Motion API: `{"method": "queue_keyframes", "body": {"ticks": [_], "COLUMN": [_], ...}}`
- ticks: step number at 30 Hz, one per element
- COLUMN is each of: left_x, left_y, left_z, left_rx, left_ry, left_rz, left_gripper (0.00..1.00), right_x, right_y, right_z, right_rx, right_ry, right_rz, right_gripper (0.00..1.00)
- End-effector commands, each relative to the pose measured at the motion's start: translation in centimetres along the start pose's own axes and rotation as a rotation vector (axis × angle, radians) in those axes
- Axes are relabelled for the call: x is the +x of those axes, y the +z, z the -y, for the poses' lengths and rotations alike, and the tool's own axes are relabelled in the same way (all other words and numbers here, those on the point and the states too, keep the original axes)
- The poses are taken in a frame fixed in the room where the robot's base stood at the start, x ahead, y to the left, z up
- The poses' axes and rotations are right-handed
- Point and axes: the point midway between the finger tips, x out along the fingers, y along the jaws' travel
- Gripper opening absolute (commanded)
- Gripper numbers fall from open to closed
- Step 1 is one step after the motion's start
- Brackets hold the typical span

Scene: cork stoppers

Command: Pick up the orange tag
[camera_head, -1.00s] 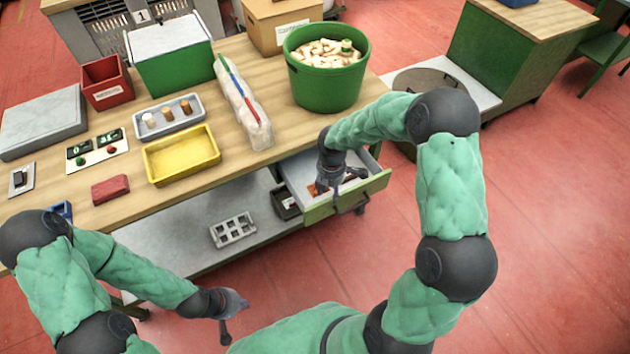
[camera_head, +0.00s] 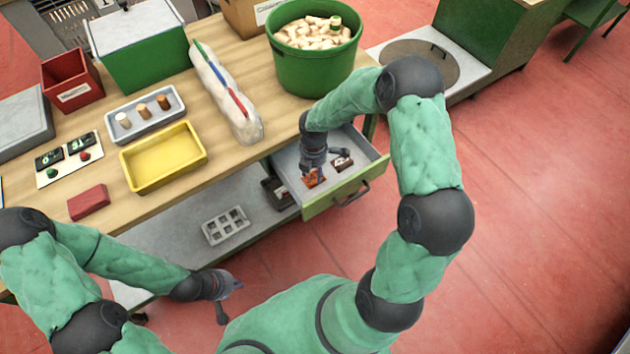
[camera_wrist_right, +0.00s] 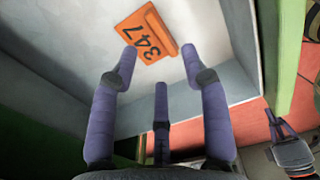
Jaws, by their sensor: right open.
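The orange tag (camera_wrist_right: 152,42) lies in the open drawer (camera_head: 372,167), marked 347, with a raised strip along one edge. It also shows in the head view (camera_head: 311,180), partly hidden by my right gripper. My right gripper (camera_head: 312,172) is over the tag inside the drawer. In the right wrist view my right gripper (camera_wrist_right: 160,62) has its purple fingers spread and nothing between them; the tag is just beyond the two longer fingertips. My left gripper (camera_head: 226,298) is away at the lower left, beside the lower shelf, fingers apart and empty.
A small dark brown item (camera_head: 342,162) lies in the drawer right of the tag. The drawer walls surround my right gripper closely. Above is the wooden table (camera_head: 240,158) with a green bucket (camera_head: 318,75) and a yellow tray (camera_head: 163,157). A grey compartment tray (camera_head: 225,226) lies on the lower shelf.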

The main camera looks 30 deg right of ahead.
Motion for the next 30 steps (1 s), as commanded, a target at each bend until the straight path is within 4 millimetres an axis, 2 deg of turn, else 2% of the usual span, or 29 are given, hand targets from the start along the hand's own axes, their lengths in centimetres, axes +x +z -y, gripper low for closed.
{"method": "queue_keyframes", "body": {"ticks": [5,12,20,21,24,26,30], "left_x": [0.8,2.5,2.5,2.5,2.5,2.5,2.5], "left_y": [-0.1,-0.1,-0.1,-0.1,-0.1,-0.1,-0.1], "left_z": [0.3,0.9,0.9,0.9,0.9,0.9,0.9], "left_rx": [0.000,0.000,0.000,0.000,0.000,0.000,0.000], "left_ry": [0.000,0.000,0.000,0.000,0.000,0.000,0.000], "left_rz": [0.000,0.000,0.000,0.000,0.000,-0.001,0.000], "left_gripper": [0.00,0.00,0.00,0.00,0.00,0.00,0.00], "right_x": [1.5,4.8,5.1,5.1,5.1,5.1,5.1], "right_y": [0.4,0.8,0.8,0.8,0.8,0.8,0.8], "right_z": [0.2,0.5,0.4,0.4,0.4,0.4,0.4], "right_rx": [0.000,0.000,-0.001,-0.001,-0.001,-0.001,-0.001], "right_ry": [-0.002,-0.001,0.000,0.000,0.000,0.000,0.000], "right_rz": [0.000,0.000,0.001,0.001,0.000,0.000,0.000], "right_gripper": [0.46,0.46,0.46,0.44,0.15,0.00,0.00]}}
